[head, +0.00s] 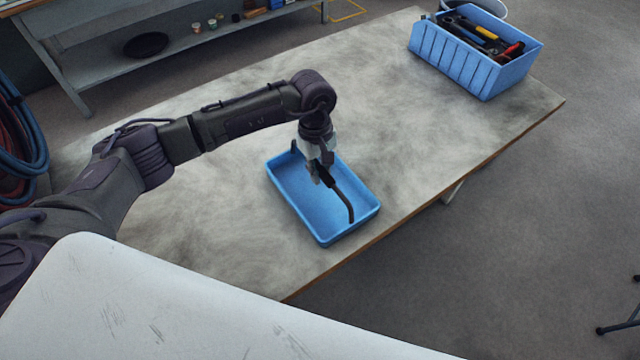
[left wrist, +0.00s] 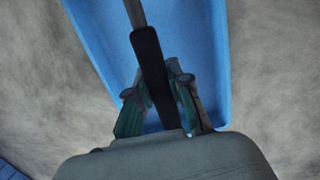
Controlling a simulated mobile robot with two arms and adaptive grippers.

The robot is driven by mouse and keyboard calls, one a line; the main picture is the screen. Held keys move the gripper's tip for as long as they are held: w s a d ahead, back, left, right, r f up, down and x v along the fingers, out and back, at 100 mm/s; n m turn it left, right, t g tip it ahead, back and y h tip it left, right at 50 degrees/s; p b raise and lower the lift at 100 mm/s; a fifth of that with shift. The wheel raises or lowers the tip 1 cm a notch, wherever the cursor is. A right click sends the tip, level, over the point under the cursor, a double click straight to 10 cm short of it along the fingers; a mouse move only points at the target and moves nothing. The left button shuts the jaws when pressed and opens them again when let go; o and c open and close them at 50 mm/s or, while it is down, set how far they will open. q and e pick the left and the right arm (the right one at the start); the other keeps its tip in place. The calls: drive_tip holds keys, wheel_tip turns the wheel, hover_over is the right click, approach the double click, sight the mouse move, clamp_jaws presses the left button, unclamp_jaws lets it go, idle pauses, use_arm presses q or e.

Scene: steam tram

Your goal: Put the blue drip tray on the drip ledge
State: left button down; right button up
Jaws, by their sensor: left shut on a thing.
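The blue drip tray (head: 290,193) lies on the grey workbench near its front edge. It also shows in the left wrist view (left wrist: 207,60) behind my fingers. My left gripper (head: 321,174) points down over the tray and is shut on a black-handled tool (head: 345,203) with a thin bent rod. The tool's handle lies between the fingers in the left wrist view (left wrist: 152,70). I cannot tell whether the rod touches the tray floor. I cannot make out a drip ledge. My right gripper is not in view.
The workbench (head: 430,120) is clear around the tray. A ribbed blue bin (head: 455,62) with several tools stands at its far right corner. A shelf bench (head: 110,62) with small items stands behind. Blue and red hoses (head: 22,135) hang at the left.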

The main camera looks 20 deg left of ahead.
use_arm(q)
drive_tip(key=shift+r, duration=0.1)
drive_tip(key=shift+w+r+b, duration=0.1)
drive_tip(key=shift+r+b, duration=0.25)
drive_tip(key=shift+r, duration=0.05)
drive_tip(key=w+d+r+b, duration=0.4)
drive_tip(key=d+r+b, duration=0.2)
drive_tip(key=d+r, duration=0.45)
drive_tip(key=s+a+f+m, duration=0.2)
drive_tip(key=s+a+m, duration=0.3)
drive_tip(key=s+a, duration=0.2)
drive_tip(key=s+a+f+m+y, duration=0.1)
drive_tip(key=s+a+f+m, duration=0.2)
drive_tip(key=s, duration=0.8)
drive_tip(key=a+m, duration=0.2)
drive_tip(key=a, duration=0.2)
drive_tip(key=shift+a+g, duration=0.3)
